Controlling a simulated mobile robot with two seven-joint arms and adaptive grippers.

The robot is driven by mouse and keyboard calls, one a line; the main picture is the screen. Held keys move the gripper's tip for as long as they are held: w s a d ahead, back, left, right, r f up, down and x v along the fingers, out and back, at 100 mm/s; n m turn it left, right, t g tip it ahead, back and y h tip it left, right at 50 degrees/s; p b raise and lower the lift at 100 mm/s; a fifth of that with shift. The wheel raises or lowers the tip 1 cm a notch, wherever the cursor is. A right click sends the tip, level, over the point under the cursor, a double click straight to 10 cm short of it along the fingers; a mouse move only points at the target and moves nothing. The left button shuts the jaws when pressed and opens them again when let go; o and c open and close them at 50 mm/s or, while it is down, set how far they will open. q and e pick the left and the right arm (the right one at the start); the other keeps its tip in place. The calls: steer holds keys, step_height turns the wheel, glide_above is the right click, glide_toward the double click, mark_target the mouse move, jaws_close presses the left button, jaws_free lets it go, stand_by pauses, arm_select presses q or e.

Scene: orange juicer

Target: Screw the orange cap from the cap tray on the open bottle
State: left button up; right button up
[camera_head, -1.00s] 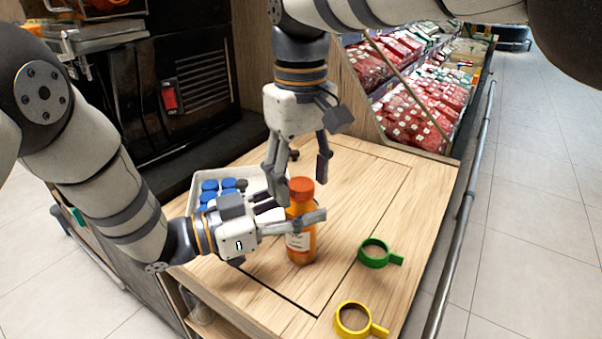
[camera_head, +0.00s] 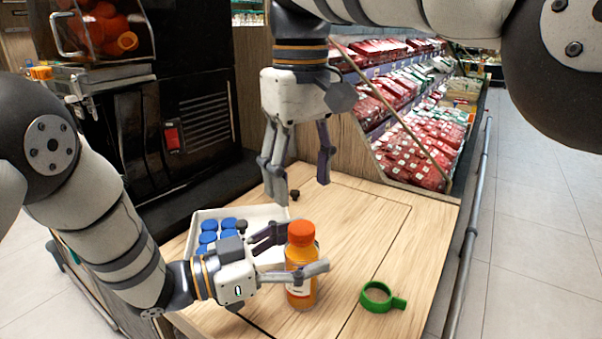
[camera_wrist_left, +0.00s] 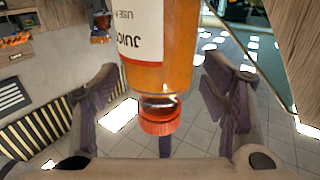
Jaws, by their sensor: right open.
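The bottle (camera_head: 303,302) holds orange liquid and stands upright on the wooden table with an orange cap (camera_head: 301,232) on its neck. In the left wrist view the bottle (camera_wrist_left: 160,75) appears upside down, with its red-orange cap (camera_wrist_left: 160,122) below. My left gripper (camera_head: 300,252) has a finger on either side of the bottle, close against its body, and seems shut on it; contact is not fully clear. The white cap tray (camera_head: 274,212) holds several blue caps (camera_head: 208,238), partly hidden behind my left gripper.
A green ring with a handle (camera_head: 378,297) lies on the table right of the bottle. A small dark object (camera_head: 294,195) lies behind the tray. A black juicer machine (camera_head: 170,130) stands at the back left.

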arm_select(q)
steer(key=shift+a, duration=0.1)
steer(key=v, duration=1.2)
